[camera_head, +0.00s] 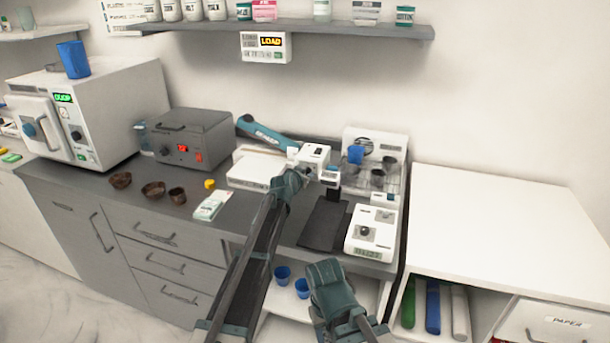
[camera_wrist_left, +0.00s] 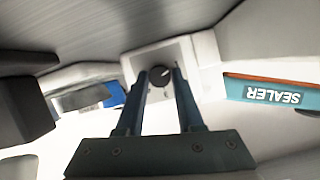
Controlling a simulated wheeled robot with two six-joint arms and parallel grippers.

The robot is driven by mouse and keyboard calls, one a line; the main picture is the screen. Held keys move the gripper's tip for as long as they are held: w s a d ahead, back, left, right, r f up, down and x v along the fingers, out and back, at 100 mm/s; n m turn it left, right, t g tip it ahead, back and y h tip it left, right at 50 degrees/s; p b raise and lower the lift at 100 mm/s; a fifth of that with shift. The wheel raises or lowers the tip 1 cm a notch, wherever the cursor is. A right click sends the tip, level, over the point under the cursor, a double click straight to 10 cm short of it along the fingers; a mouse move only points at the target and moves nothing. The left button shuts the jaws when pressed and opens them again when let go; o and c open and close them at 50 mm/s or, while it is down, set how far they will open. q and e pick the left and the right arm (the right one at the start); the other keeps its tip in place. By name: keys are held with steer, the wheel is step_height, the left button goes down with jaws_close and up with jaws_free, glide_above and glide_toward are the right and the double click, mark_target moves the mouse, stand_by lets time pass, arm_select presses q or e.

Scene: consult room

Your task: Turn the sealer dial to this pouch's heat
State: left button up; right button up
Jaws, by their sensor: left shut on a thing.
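The sealer has a teal lever arm (camera_head: 265,132) and a white base (camera_head: 256,170) on the grey counter. Its white control box (camera_head: 314,153) stands at the right end. The round black dial (camera_wrist_left: 160,76) with a pale pointer line shows in the left wrist view. My left gripper (camera_head: 302,174) is at the box front, its fingers (camera_wrist_left: 160,84) shut on the dial from both sides. Scale marks around the dial are too small to read. A white and green packet (camera_head: 212,205), possibly the pouch, lies on the counter. My right gripper (camera_head: 330,280) hangs low in front; its jaws are unclear.
A white unit with a rack (camera_head: 375,160), a black mat (camera_head: 325,225) and a white device with a display (camera_head: 371,233) are right. The white cabinet top (camera_head: 490,220) is clear.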

arm_select(q)
jaws_close()
steer(key=shift+d+m+y, duration=0.1)
steer(key=shift+m+y, duration=0.2)
steer(key=shift+m, duration=0.2)
steer(key=shift+s+d+f+m+t+y+b, duration=0.1)
steer(key=shift+m+t+y+b, duration=0.2)
steer(key=shift+m, duration=0.25)
steer(key=shift+f+m+t+y+b, duration=0.1)
steer(key=shift+m+t+y+b, duration=0.1)
steer(key=shift+m+y+b, duration=0.3)
steer(key=shift+d+m+t+y+b, duration=0.1)
steer(key=shift+m+t+y+b, duration=0.5)
steer(key=shift+m, duration=0.65)
steer(key=shift+m+y+b, duration=0.3)
steer(key=shift+m+b, duration=0.35)
steer(key=shift+m, duration=0.25)
steer(key=shift+t, duration=0.3)
